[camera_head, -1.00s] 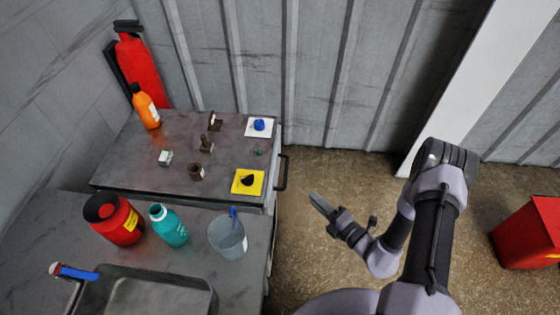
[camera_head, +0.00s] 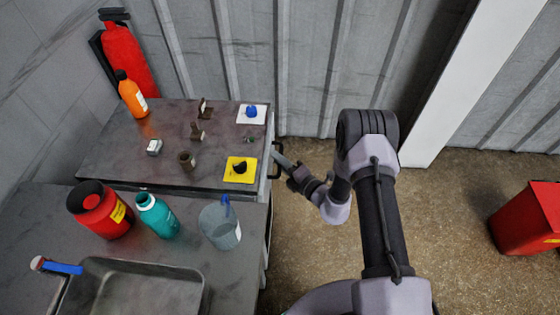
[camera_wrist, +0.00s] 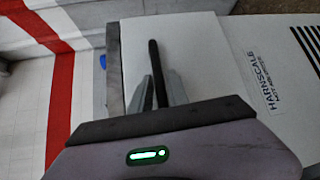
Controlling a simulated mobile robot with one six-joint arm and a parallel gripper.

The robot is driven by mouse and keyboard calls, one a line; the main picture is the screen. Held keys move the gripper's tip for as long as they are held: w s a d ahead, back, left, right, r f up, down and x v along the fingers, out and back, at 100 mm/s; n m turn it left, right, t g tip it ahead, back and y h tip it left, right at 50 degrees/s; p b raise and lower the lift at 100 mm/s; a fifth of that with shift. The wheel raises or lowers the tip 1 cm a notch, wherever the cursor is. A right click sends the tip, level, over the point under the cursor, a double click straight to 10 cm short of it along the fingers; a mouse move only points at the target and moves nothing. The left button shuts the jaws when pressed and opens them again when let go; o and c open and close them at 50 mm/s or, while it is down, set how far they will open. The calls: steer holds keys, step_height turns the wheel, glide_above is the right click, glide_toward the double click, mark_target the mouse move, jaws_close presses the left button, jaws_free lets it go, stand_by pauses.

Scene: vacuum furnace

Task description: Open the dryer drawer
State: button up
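The dryer cabinet (camera_head: 130,170) has a dark top and pale front, with a dark bar handle (camera_head: 277,162) on its right side. My gripper (camera_head: 281,158) is at the handle. In the wrist view the grey fingertips (camera_wrist: 161,76) stand apart on either side of the black handle bar (camera_wrist: 154,58). The gripper looks open around the bar; firm contact is not visible.
Small parts, a yellow mat (camera_head: 231,176) and an orange bottle (camera_head: 132,98) stand on the cabinet top. The floor (camera_head: 450,225) at right is largely clear.

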jaws_close()
stand_by(1.3)
